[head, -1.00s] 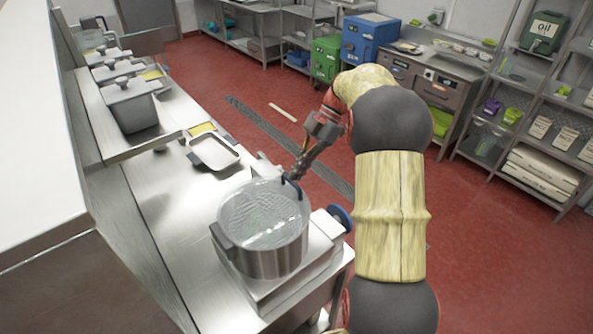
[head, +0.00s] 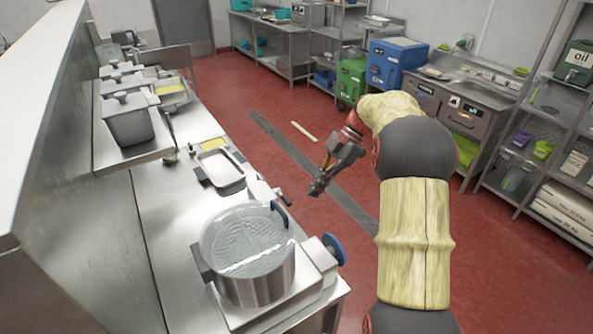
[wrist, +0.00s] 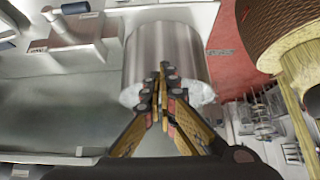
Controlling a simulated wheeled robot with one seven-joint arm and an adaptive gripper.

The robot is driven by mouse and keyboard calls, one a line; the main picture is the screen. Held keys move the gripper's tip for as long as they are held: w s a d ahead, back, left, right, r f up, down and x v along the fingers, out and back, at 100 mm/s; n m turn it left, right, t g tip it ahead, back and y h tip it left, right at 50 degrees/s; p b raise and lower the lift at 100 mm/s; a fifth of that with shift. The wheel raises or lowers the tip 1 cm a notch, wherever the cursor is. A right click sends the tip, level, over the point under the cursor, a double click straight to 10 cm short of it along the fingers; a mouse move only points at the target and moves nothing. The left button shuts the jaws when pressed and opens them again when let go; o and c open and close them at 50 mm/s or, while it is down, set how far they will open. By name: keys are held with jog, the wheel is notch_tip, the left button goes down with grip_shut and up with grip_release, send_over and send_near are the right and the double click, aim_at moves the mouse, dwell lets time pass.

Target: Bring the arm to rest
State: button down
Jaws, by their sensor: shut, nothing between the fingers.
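My gripper (head: 317,188) hangs to the right of the steel kettle, out over the red floor beside the counter. Its fingers are together and hold nothing. In the wrist view my gripper (wrist: 163,72) is also shut, with the kettle's steel wall (wrist: 183,50) behind the fingertips. The kettle (head: 262,279) stands on a steel base at the counter's near end, with a clear lid or clear contents on top. My arm bends over from the right side of the head view.
A blue knob (head: 335,249) sticks out from the kettle's base. A tray (head: 219,168) and lidded pots (head: 129,119) stand along the counter on the left. Blue (head: 394,62) and green (head: 350,80) boxes and shelves stand at the back. The red floor (head: 285,182) between is open.

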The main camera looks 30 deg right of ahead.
jog(key=s+a+f+m+h+b, duration=0.1)
jog(key=s+f+m+h, duration=0.4)
jog(key=m, duration=1.1)
jog(key=s+a+r+m+t+h+b, duration=0.1)
jog(key=s+a+t+b, duration=0.4)
jog(key=s+a, duration=1.3)
jog(key=a+r+h+b, duration=0.1)
jog(key=a+b, duration=0.1)
jog(key=b, duration=0.1)
jog(key=shift+s+a+r+m+t+h, duration=0.3)
jog(key=shift+s+a+r+m+h, duration=0.05)
jog(key=shift+r+m+h, duration=0.05)
jog(key=shift+s, duration=0.1)
